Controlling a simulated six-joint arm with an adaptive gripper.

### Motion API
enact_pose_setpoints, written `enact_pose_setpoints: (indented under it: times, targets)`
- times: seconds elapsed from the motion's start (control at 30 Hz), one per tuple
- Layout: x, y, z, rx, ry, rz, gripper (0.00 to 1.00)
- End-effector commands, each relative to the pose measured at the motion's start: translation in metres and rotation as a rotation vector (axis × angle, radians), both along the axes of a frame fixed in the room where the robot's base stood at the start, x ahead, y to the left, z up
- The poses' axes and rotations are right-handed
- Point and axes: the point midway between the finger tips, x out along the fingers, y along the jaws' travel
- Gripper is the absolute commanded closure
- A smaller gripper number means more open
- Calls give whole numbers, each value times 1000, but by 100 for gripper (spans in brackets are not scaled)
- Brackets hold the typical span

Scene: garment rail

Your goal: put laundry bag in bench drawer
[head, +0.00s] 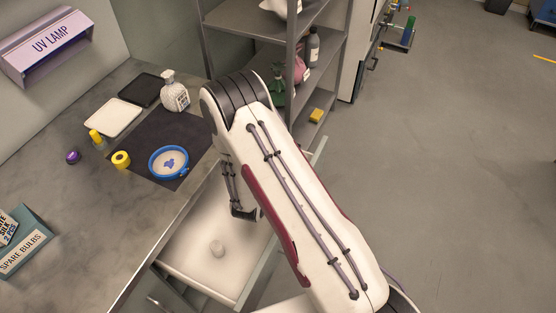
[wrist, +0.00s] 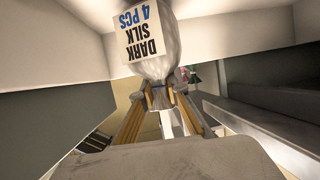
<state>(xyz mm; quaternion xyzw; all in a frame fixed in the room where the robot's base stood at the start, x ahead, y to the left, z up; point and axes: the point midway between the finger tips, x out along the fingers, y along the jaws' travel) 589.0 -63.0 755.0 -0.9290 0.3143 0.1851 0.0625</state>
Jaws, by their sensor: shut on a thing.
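The laundry bag (wrist: 159,66) is pale, with a white label reading "DARK SILK 4 PCS" upside down in the wrist view. My gripper (wrist: 163,97) is shut on its gathered neck. In the head view my own arm hides the fingers and the bag cannot be made out. The bench drawer (head: 187,256) is pulled open in front of the bench, with a pale interior. My wrist end is over or beside its far right part; the height of the bag above the drawer floor cannot be told.
A grey shelf rack (head: 300,50) stands behind my arm.

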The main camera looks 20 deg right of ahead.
Motion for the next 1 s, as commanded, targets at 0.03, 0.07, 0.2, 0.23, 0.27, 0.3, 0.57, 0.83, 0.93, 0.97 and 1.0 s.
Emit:
enact_pose_setpoints:
  times: [0.03, 0.07, 0.2, 0.23, 0.27, 0.3, 0.57, 0.83, 0.93, 0.97, 1.0]
  targets:
    - [0, 0, -5, -1, 1, 0, 100]
    - [0, 0, -7, -1, 1, 0, 100]
    - [0, 0, -14, 0, -2, 1, 100]
    - [0, 0, -14, 0, -2, 1, 100]
    - [0, 0, -15, 0, -2, 1, 100]
    - [0, 0, -15, 0, -2, 1, 100]
    - [0, 0, -15, 0, -1, 0, 100]
    - [0, 0, -18, 0, 0, 0, 69]
    - [0, 0, -18, 0, 0, 0, 69]
    - [0, 0, -18, 0, 0, 0, 69]
    - [0, 0, -18, 0, 0, 0, 69]
